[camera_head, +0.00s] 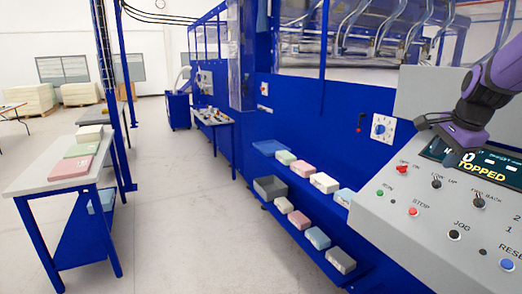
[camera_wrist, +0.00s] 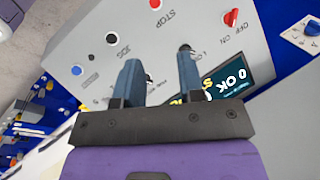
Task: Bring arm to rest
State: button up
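My arm (camera_head: 487,100) is purple and reaches in from the right in the head view. My gripper (camera_wrist: 160,80) hangs over a grey control panel (camera_head: 425,232). In the wrist view its two blue-grey fingers stand apart with an empty gap between them. The fingers overlap the panel's dark display (camera_head: 500,170), which reads "TOPPED" in yellow in the head view, its left end hidden by my gripper. One fingertip is close to a black knob (camera_wrist: 185,48); I cannot tell whether they touch.
The panel carries a red STOP button (camera_head: 413,211) and a JOG button (camera_head: 454,235). Blue shelves (camera_head: 335,268) with foam blocks run along the blue machine. A table (camera_head: 35,178) with foam blocks stands at left. The floor (camera_head: 180,220) between is clear.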

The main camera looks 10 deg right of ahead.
jog(key=s+a+r+n+t, duration=0.1)
jog(key=s+a+r+n, duration=0.1)
jog(key=s+a+n, duration=1.6)
jog(key=shift+s+a, duration=1.1)
jog(key=shift+a, duration=0.05)
